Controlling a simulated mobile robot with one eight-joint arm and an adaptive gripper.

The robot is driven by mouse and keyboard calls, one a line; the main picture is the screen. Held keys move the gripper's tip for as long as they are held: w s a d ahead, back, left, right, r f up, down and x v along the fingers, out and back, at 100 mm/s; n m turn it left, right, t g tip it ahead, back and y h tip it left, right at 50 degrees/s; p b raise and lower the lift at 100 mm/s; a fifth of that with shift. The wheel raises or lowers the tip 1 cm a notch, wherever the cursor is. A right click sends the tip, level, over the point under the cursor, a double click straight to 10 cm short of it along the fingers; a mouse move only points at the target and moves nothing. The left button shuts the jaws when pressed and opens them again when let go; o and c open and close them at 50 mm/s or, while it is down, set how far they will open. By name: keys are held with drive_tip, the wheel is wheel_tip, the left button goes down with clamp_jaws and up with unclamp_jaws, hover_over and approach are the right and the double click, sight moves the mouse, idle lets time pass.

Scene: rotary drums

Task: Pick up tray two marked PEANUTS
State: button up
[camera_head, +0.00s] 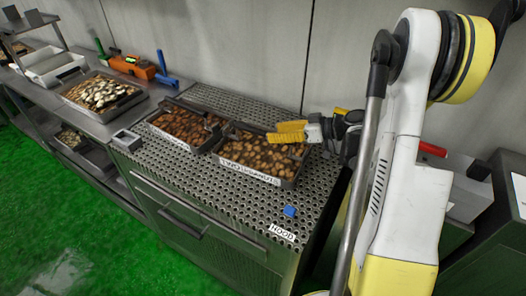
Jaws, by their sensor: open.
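A metal tray (272,177) with light brown nuts stands on the perforated hood top. The white label on its front wall is too small to read surely. A second tray (200,146) with darker brown contents stands close at its left, also with a white label on its front. My gripper (281,132), with yellow fingers, is above the back rim of the lighter nut tray, pointing left. It is open, and nothing shows between its fingers. Whether it touches the tray cannot be told. The fingers hide part of that tray's back rim.
A small grey square holder (126,140) stands at the left. Further left are a larger tray (132,101), orange and blue tools (132,67) and a wall behind.

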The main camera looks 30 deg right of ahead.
sight(262, 130)
drive_tip(key=b+x, duration=0.2)
drive_tip(key=x, duration=0.3)
drive_tip(key=shift+a+r, duration=0.1)
drive_tip(key=shift+a, duration=0.1)
drive_tip(key=shift+r, duration=0.1)
clamp_jaws()
